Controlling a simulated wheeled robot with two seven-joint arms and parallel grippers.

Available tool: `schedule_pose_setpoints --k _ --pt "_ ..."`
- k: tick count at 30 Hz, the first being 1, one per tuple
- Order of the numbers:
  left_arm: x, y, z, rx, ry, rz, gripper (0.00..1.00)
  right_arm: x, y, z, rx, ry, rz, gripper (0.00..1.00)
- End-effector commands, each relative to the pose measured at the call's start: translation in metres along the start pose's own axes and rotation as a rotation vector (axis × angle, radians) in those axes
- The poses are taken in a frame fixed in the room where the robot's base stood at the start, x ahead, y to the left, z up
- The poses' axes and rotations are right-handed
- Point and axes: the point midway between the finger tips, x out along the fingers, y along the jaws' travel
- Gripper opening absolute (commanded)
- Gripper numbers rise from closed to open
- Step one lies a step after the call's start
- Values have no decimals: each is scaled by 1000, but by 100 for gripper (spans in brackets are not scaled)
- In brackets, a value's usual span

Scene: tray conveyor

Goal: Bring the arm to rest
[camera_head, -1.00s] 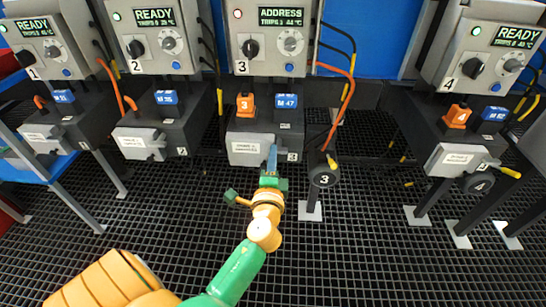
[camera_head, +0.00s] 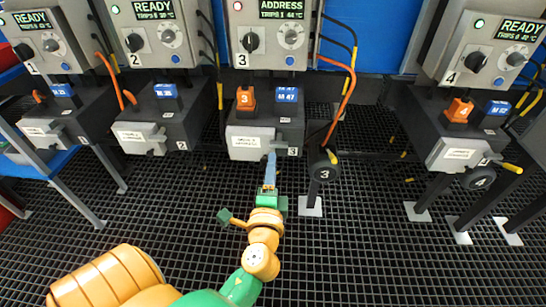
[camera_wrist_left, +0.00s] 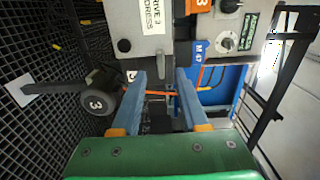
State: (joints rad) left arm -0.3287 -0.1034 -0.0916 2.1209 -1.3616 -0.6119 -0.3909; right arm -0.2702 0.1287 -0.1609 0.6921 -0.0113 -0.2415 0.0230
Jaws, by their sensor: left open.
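My left arm comes in from the lower left of the head view. Its gripper (camera_head: 270,168) points up the picture, just below the front of station 3 (camera_head: 265,120). In the left wrist view the two blue fingers (camera_wrist_left: 158,100) stand apart with nothing held between them. Station 3's grey labelled front box (camera_head: 250,143) lies just above the fingertips in the head view. Whether the fingertips touch the station cannot be told. My right gripper is not in view.
Station 3's control box (camera_head: 268,40) reads ADDRESS with a red lamp. Stations 1 (camera_head: 45,40), 2 (camera_head: 150,35) and 4 (camera_head: 490,50) read READY. Open dark grid floor (camera_head: 390,250) lies below.

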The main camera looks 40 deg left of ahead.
Motion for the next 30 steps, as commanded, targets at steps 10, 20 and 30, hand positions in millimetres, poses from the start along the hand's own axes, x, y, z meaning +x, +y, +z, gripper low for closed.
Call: schedule_pose_setpoints --k 10,20,30 --pt "-9 -1 0 0 -1 -1 44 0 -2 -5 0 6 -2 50" --pt "-14 87 -25 -77 103 229 44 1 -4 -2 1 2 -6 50" --pt "-148 354 13 -475 -58 1072 44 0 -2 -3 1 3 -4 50"
